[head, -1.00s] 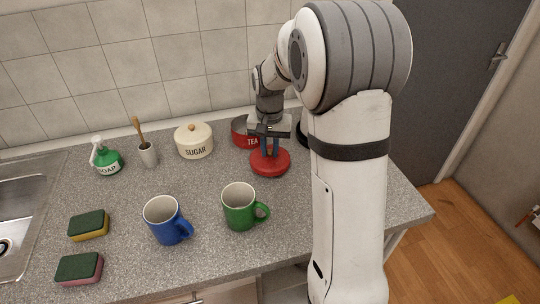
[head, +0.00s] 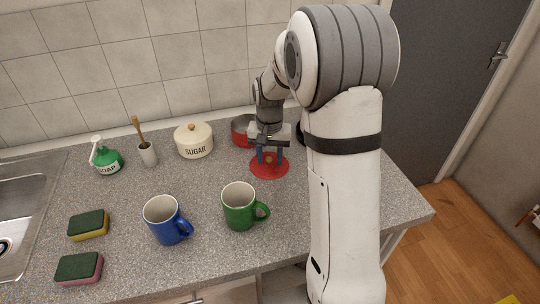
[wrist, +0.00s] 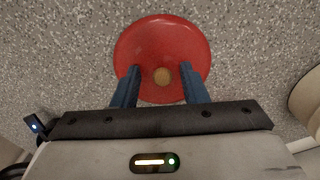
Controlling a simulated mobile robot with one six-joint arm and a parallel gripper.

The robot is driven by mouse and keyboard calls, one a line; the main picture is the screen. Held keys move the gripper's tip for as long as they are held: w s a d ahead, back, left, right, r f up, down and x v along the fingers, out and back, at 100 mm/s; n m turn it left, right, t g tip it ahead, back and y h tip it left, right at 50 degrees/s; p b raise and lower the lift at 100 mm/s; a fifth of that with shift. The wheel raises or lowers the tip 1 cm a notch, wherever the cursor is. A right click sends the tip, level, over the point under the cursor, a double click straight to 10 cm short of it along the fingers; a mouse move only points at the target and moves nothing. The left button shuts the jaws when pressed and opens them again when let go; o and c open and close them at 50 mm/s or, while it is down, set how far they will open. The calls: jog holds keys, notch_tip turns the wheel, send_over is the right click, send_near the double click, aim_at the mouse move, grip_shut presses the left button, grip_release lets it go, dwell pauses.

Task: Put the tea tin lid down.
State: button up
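The red tea tin lid (head: 268,168) lies flat on the grey counter, in front of the tea tin. It also shows in the wrist view (wrist: 160,40), with its small tan knob (wrist: 161,76) upward. My gripper (head: 269,158) is above the lid, its blue fingers pointing down. In the wrist view the fingers (wrist: 160,72) stand apart on either side of the knob, with a clear gap on both sides. The red tea tin (head: 239,132) stands uncovered just behind, partly hidden by my gripper.
A cream sugar tin (head: 194,145) stands left of the tea tin. A green mug (head: 238,207) and a blue mug (head: 164,222) stand nearer the front. Counter right of the green mug is clear.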

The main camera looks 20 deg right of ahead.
aim_at(269, 159)
notch_tip(269, 159, up, 11)
jog(key=s+a+n+t, duration=0.1)
jog(key=s+n, duration=0.1)
jog(key=s, duration=1)
jog(key=s+a+f+n+t, duration=0.1)
jog(key=s+n, duration=0.1)
jog(key=s, duration=0.9)
jog(key=shift+s+a+n+t, duration=0.3)
jog(key=shift+s, duration=0.05)
